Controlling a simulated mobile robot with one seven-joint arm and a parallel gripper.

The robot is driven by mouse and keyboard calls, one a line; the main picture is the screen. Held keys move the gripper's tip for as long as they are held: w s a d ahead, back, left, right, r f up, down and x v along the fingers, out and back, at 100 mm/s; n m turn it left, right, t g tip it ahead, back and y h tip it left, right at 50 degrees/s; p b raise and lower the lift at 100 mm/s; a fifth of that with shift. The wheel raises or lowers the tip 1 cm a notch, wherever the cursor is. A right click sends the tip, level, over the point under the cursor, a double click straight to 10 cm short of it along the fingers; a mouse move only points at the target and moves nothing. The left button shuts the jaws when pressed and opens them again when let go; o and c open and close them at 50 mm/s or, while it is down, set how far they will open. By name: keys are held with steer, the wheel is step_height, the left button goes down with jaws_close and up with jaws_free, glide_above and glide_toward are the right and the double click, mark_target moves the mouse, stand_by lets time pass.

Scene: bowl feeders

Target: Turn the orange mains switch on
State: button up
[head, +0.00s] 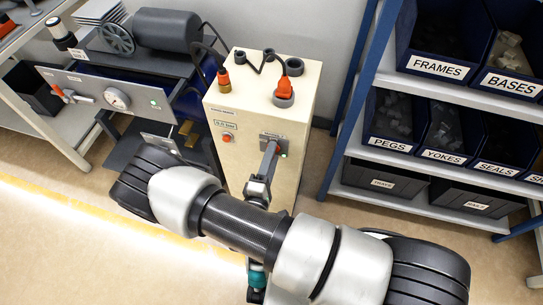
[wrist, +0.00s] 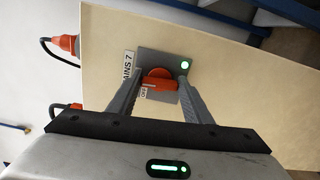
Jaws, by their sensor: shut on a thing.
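The orange mains switch (wrist: 158,82) sits on a grey plate (wrist: 150,60) on a beige cabinet (wrist: 200,35). A label ending in "INS 7" and a small white label reading "OFF" (wrist: 144,93) show beside the switch. A green lamp (wrist: 187,64) glows at the plate's corner. My gripper (wrist: 161,84) is shut on the switch handle, one finger on each side of it. In the head view my gripper (head: 271,149) reaches the plate on the cabinet (head: 302,103) front and hides the switch.
Orange plugs with black cables (head: 284,91) stand on the cabinet top. A smaller red knob (head: 227,138) is on its front, to the left. A blue-framed shelf (head: 372,80) with labelled bins stands close on the right. A bench with a gauge (head: 117,98) is on the left.

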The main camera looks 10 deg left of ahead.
steer(key=shift+m, duration=0.6)
steer(key=o, duration=1.1)
steer(key=shift+c, duration=0.2)
steer(key=s+a+p, duration=0.1)
steer(key=s, duration=1.6)
steer(key=shift+s+a, duration=0.2)
steer(key=shift+a, duration=0.05)
